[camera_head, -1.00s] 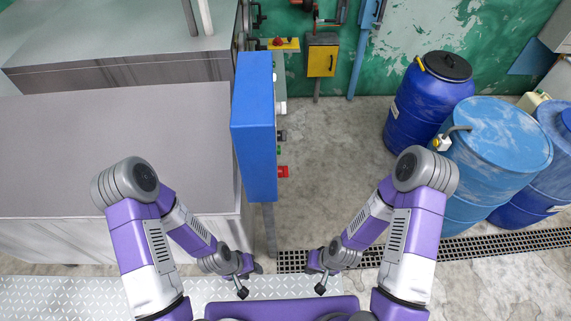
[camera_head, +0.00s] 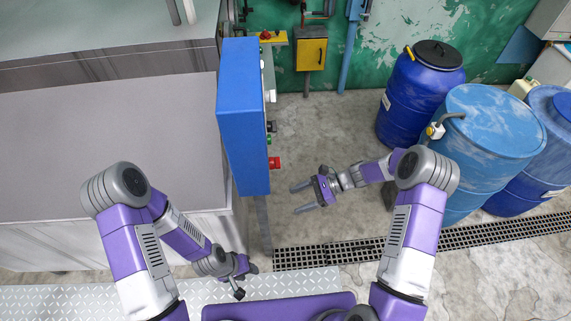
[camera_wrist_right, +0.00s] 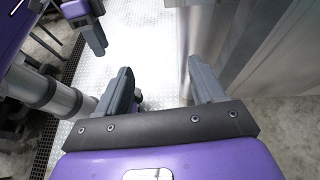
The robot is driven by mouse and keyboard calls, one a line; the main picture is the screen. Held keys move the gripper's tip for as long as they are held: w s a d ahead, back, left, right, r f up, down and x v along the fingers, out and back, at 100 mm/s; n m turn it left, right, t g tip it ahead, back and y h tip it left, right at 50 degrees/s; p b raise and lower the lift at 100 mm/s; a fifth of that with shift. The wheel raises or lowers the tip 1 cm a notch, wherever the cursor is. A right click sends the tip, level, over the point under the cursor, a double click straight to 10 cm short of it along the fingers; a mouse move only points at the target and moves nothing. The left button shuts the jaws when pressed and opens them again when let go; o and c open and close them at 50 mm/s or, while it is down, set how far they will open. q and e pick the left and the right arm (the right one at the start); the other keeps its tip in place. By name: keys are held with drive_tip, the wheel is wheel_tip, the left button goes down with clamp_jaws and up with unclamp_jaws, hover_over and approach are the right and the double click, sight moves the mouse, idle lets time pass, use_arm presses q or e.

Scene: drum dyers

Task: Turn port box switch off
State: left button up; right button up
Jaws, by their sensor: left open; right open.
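The blue port box (camera_head: 242,120) stands upright on a grey post in the head view. Its right-hand face carries a red switch (camera_head: 275,162), with green and dark controls just above it and a white fitting higher up. My right gripper (camera_head: 298,198) is open and empty, its fingers pointing left toward the lower end of the box, below and to the right of the red switch, apart from it. It also shows open in the right wrist view (camera_wrist_right: 160,85), with nothing between its fingers. My left gripper (camera_head: 246,277) is low near the metal floor plate, away from the box.
Blue drums (camera_head: 425,90) stand at the right. A grey-topped counter (camera_head: 110,145) fills the left side. A yellow box (camera_head: 311,53) hangs at the green back wall. A drain grate (camera_head: 400,243) crosses in front.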

sight(275, 163)
drive_tip(key=w+d+r+m+t+y+b, duration=0.1)
drive_tip(key=w+d+r+y, duration=0.2)
drive_tip(key=w+r+y, duration=0.55)
drive_tip(key=s+a+r+h+p, duration=0.1)
drive_tip(key=a+r+h+p, duration=0.1)
drive_tip(key=a, duration=0.5)
drive_tip(key=shift+s+r+h, duration=0.3)
drive_tip(key=shift+r+h, duration=0.2)
drive_tip(key=shift+h, duration=0.15)
drive_tip(key=shift+a, duration=0.1)
drive_tip(key=shift+c, duration=0.5)
drive_tip(key=c, duration=1)
